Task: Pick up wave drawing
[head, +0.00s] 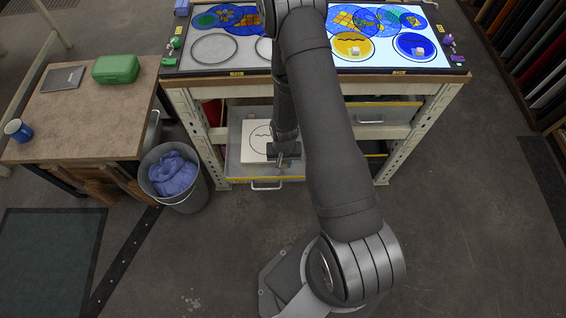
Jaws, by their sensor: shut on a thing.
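The wave drawing (256,151) is a white sheet with a black circle and a wavy line inside it. It is at an open drawer (233,162) under the light table, and I cannot tell whether it still touches the drawer floor. My gripper (284,160) is shut on the right front part of the sheet. My forearm and wrist hide the sheet's right side, and the fingertips are too small to see clearly.
The light table (290,74) above the drawer carries coloured glass circles and a grey empty ring (214,48). A bin (188,201) with blue cloth stands left of the drawer. A wooden table (75,125) holds a green box (116,69) and mug (17,131). Floor on the right is clear.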

